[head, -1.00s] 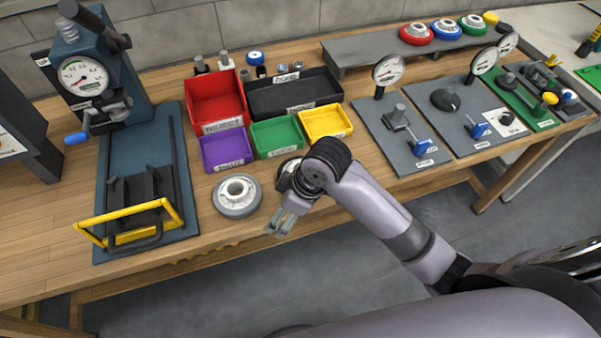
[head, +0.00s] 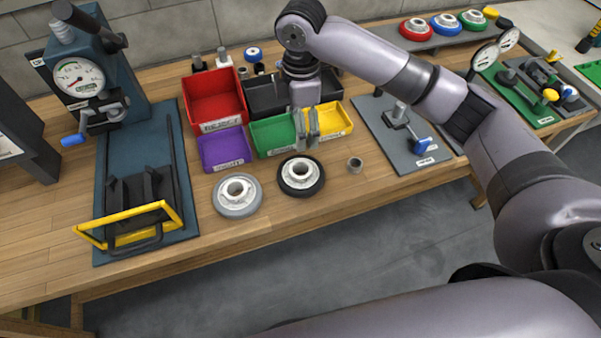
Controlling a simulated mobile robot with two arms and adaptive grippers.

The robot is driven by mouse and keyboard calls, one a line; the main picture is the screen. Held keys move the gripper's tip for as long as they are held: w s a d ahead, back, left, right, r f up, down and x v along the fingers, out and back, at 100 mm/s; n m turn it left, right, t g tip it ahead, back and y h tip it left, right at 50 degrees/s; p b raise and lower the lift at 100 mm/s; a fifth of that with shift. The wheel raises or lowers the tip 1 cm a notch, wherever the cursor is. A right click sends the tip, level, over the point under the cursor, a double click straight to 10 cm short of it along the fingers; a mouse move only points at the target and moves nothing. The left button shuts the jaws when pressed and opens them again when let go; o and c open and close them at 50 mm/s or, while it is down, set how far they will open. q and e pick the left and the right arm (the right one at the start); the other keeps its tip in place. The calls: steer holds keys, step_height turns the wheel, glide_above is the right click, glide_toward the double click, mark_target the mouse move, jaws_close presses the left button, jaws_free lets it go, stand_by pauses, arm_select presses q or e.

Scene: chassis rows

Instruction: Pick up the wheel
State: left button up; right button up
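Two wheels with white hubs lie flat near the table's front edge: a grey-rimmed wheel (head: 237,208) and, to its right, a black-rimmed wheel (head: 299,189). The frames do not show which one the task means. My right gripper (head: 307,143) points down just behind and above the black-rimmed wheel, in front of the green and yellow bins. Its two fingers show a narrow gap with nothing between them. It touches neither wheel. My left gripper is not in view.
Red (head: 219,125), black, purple (head: 222,165), green (head: 271,150) and yellow bins (head: 343,131) stand behind the wheels. A blue press fixture (head: 108,195) is at left; gauge plates (head: 390,150) are at right.

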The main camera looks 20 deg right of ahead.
steer(key=p, duration=0.1)
glide_above(299, 165)
steer(key=s, duration=0.2)
step_height(299, 165, down, 10)
steer(key=f, duration=0.1)
steer(key=f+p, duration=0.1)
steer(key=f, duration=0.2)
steer(key=shift+a+p, duration=0.25)
steer(key=shift+p, duration=0.1)
steer(key=shift+f, duration=0.4)
steer(key=c, duration=1.6)
steer(key=shift+o, duration=0.2)
steer(key=shift+r, duration=0.1)
